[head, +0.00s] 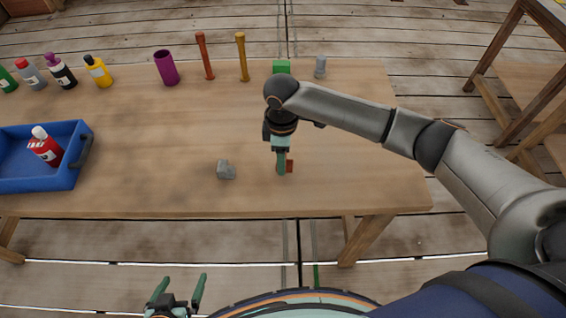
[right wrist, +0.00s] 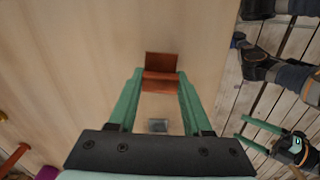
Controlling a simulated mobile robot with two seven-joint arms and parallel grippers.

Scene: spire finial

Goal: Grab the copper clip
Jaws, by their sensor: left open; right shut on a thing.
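The copper clip (right wrist: 160,80) is a small copper-brown angled piece. In the right wrist view it sits between the two fingertips of my right gripper (right wrist: 157,82), which is shut on it. In the head view the clip (head: 289,166) shows as a small brown patch beside the fingers of my right gripper (head: 281,170), near the table's front edge. Most of it is hidden there, and I cannot tell whether it touches the table. My left gripper (head: 177,296) is open and empty, in front of the table at the bottom of the head view.
A grey metal block (head: 226,170) lies on the table (head: 150,180) left of the right gripper. A blue tray (head: 66,181) with a red bottle (head: 45,147) stands at the left. Bottles, a purple cup (head: 166,68), a green block (head: 281,66) and a grey piece (head: 320,66) line the back.

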